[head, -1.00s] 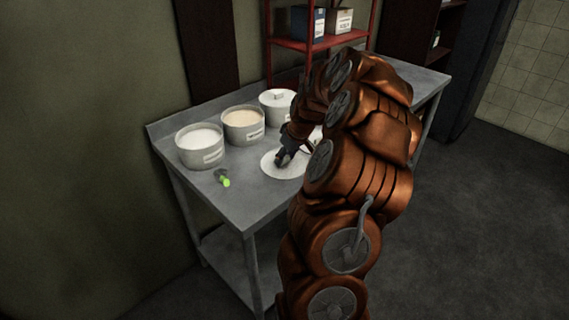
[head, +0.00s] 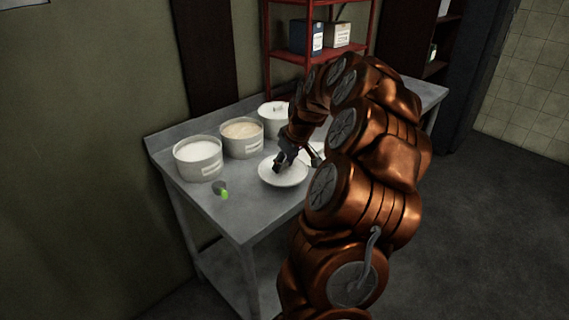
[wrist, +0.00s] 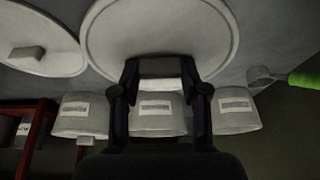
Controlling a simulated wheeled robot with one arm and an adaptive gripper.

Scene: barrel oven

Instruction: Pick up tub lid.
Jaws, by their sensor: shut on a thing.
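A round white tub lid (head: 286,180) is at the front middle of the metal table in the head view. It fills the top middle of the wrist view (wrist: 160,30). My gripper (head: 280,165) is over the lid, shut on its raised block handle (wrist: 160,68), with one finger on each side in the wrist view (wrist: 160,80). The lid seems close above the tabletop; the gap is hard to judge. A second white lid (wrist: 40,62) with a block handle lies beside it, mostly hidden behind my arm in the head view.
Three labelled white tubs stand in a row along the wall side: one with white contents (head: 198,170), one with tan contents (head: 242,147), and a third (head: 273,125) farther back. A scoop with a green handle (head: 225,195) lies near the left edge. A red shelf (head: 290,55) stands behind.

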